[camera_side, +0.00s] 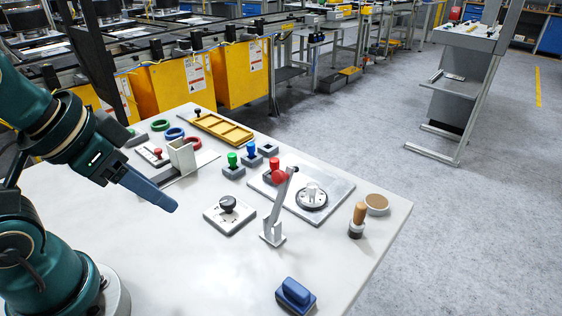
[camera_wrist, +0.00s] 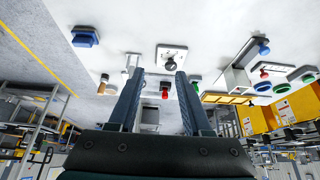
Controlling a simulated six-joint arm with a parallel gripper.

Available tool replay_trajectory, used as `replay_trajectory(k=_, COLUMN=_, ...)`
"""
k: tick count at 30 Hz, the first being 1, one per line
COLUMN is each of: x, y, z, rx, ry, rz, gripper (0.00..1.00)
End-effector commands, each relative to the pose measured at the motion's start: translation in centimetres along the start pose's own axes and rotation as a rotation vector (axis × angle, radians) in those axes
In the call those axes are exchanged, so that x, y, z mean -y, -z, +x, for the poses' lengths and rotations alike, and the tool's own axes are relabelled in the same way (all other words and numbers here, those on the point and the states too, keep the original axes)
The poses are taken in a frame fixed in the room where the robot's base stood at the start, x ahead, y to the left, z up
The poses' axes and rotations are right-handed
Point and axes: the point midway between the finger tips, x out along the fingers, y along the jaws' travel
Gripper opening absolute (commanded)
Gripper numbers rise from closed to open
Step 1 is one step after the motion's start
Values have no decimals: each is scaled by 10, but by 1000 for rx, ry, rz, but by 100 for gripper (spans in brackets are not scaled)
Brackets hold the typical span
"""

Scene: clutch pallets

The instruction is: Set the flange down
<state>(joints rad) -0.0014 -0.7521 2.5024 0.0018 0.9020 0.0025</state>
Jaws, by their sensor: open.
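A round flange-like piece (camera_side: 311,197) with a dark ring and a pale upright hub sits on a flat metal plate (camera_side: 335,192) towards the right of the table. It appears level, but I cannot tell whether it is fully seated. My gripper (camera_side: 173,207) is above the left part of the table, well left of that piece. In the wrist view my gripper (camera_wrist: 160,72) shows two blue-grey fingers apart, with nothing held between them. I cannot make out the flange-like piece in the wrist view.
A tilted lever with a red knob (camera_side: 278,177) stands before the plate. The front left is clear.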

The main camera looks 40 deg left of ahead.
Motion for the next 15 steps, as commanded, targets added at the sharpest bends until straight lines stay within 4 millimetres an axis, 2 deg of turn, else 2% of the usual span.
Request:
replay_trajectory(k=11, x=0, y=1, z=0, rx=-1, ry=-1, rz=4, gripper=49)
replay_trajectory(k=15, x=-2, y=2, z=-1, rx=-5, ry=-7, rz=72, gripper=49)
